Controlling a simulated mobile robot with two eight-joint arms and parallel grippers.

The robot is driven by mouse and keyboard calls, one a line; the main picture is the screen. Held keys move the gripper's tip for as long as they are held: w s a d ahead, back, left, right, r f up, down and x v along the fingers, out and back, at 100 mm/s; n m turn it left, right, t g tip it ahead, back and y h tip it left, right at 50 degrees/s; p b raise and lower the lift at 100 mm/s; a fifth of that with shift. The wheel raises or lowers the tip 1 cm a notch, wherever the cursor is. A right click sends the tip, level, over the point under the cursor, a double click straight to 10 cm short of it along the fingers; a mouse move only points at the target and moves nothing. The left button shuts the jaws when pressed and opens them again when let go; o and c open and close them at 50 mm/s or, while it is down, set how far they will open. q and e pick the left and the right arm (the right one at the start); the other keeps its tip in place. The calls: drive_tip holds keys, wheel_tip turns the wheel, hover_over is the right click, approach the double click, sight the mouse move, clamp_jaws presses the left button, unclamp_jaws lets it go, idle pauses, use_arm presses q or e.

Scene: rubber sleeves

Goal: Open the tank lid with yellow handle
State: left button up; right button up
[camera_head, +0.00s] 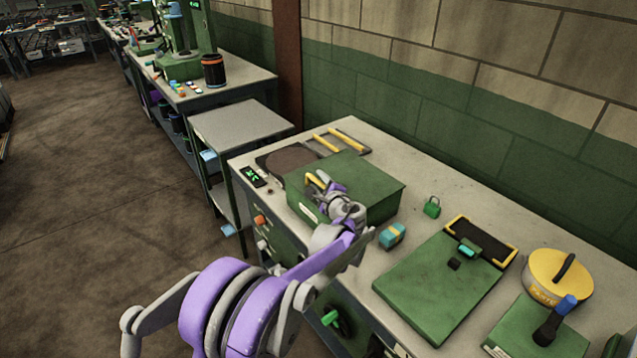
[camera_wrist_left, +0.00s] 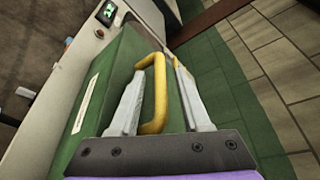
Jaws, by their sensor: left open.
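The tank is a green box (camera_head: 372,190) on the workbench, with a flat green lid. Its yellow handle (camera_head: 317,181) stands at the left part of the box and is partly hidden by my gripper in the head view. In the left wrist view the yellow handle (camera_wrist_left: 160,88) rises between the two grey fingers. My left gripper (camera_head: 326,187) is open, with one finger on each side of the handle and a gap to each. The lid looks shut. My right gripper is in neither view.
A green board (camera_head: 440,285) and a yellow round container (camera_head: 558,277) are farther right. The brick wall (camera_head: 470,130) stands behind the bench.

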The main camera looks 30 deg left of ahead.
use_arm(q)
clamp_jaws()
idle(1.4)
